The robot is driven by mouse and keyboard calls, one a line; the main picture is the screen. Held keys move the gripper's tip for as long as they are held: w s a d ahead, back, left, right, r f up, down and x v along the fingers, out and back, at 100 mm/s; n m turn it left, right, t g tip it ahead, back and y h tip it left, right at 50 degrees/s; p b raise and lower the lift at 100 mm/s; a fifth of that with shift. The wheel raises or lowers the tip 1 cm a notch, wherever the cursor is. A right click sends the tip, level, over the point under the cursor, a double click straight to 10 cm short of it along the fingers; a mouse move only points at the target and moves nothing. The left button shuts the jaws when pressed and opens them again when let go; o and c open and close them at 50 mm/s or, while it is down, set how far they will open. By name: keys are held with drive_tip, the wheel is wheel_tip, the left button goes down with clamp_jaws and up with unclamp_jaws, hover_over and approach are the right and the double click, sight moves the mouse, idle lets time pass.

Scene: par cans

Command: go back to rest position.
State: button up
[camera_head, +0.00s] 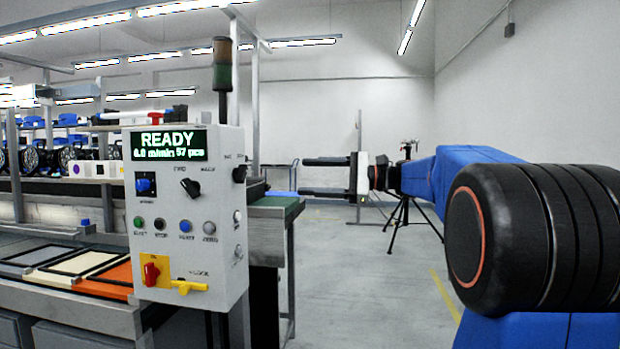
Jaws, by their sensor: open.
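My gripper (306,177) is in the middle of the head view, with its two dark fingers pointing left. The fingers are apart, one above the other, and nothing is between them. The gripper is at the right of the grey control box (216,265), and a gap shows between the fingertips and the box's right side. My blue and black arm reaches in from the right edge.
The control box has a READY display (171,145), several buttons, a red switch (151,270) and a yellow lever (189,287). A bench with coloured trays (112,275) stands at the left. A tripod (404,210) stands behind my arm. Open floor (365,290) lies below the gripper.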

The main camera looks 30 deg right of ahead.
drive_tip(key=s+a+f+n+g+h, duration=0.3)
drive_tip(key=s+a+f, duration=0.45)
drive_tip(key=f, duration=0.35)
drive_tip(key=s+a+f+n+g+h, duration=0.2)
drive_tip(key=s+a+f+n+h, duration=0.15)
drive_tip(key=s+a+f, duration=0.4)
drive_tip(key=s+d+f+n+h, duration=0.3)
drive_tip(key=s+f+n+h, duration=0.1)
drive_tip(key=s+f, duration=0.5)
drive_tip(key=s+d+f+n+h, duration=0.4)
drive_tip(key=s+f, duration=0.5)
drive_tip(key=f, duration=0.4)
drive_tip(key=shift+s+d+n+g, duration=0.2)
drive_tip(key=shift+d+n+g, duration=0.05)
drive_tip(key=shift+n+g, duration=0.2)
